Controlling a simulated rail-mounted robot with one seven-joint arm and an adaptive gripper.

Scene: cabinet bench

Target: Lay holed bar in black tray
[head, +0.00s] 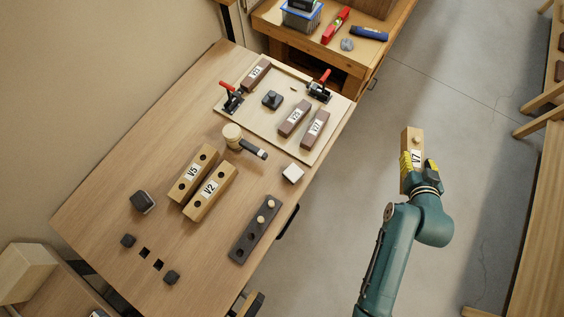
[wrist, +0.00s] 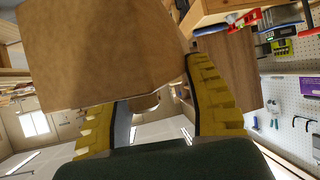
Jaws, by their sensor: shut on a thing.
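My gripper (head: 419,166) is shut on a wooden bar labelled V7 (head: 413,135), with a small round peg or knob on its face. It holds the bar up over open floor, right of the bench. In the wrist view the bar (wrist: 100,50) fills the upper left, between the yellow fingers. Two similar light wooden bars with dark holes, V5 (head: 194,172) and V2 (head: 211,191), lie side by side on the bench. A dark holed strip (head: 246,240) with light pegs lies near the bench's right edge. I cannot make out a clear black tray.
A pale board (head: 278,112) carries red-handled clamps (head: 231,96), a dark knobbed block (head: 272,100) and several brown labelled blocks (head: 293,119). Floor around my arm is clear.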

